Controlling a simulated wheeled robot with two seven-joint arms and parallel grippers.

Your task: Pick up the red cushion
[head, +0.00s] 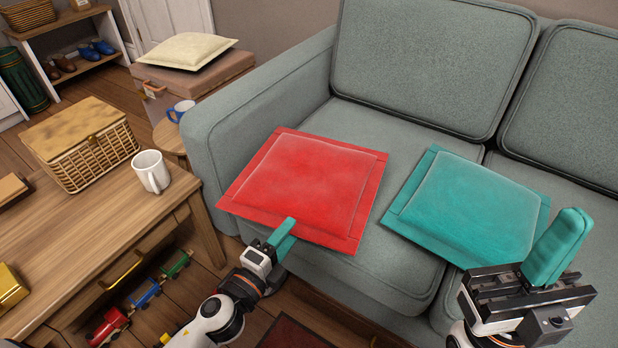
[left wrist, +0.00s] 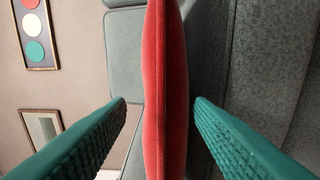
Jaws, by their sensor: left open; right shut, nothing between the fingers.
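The red cushion (head: 308,182) lies on the left seat of the grey-green sofa, its front edge towards me. My left gripper (head: 289,230) is open at that front edge, with one teal finger showing over the red border. In the left wrist view the red cushion (left wrist: 165,90) stands edge-on between the two spread fingers of my left gripper (left wrist: 160,102), with a gap on each side. My right gripper (head: 571,216) is shut and empty, raised in front of the sofa at the right. It hides part of the teal cushion's right corner.
A teal cushion (head: 470,207) lies right of the red one. The sofa arm (head: 255,95) rises at the left. A wooden table (head: 100,230) with a wicker basket (head: 82,143) and a white mug (head: 151,171) stands at the left. Toy train cars (head: 145,292) lie on the floor.

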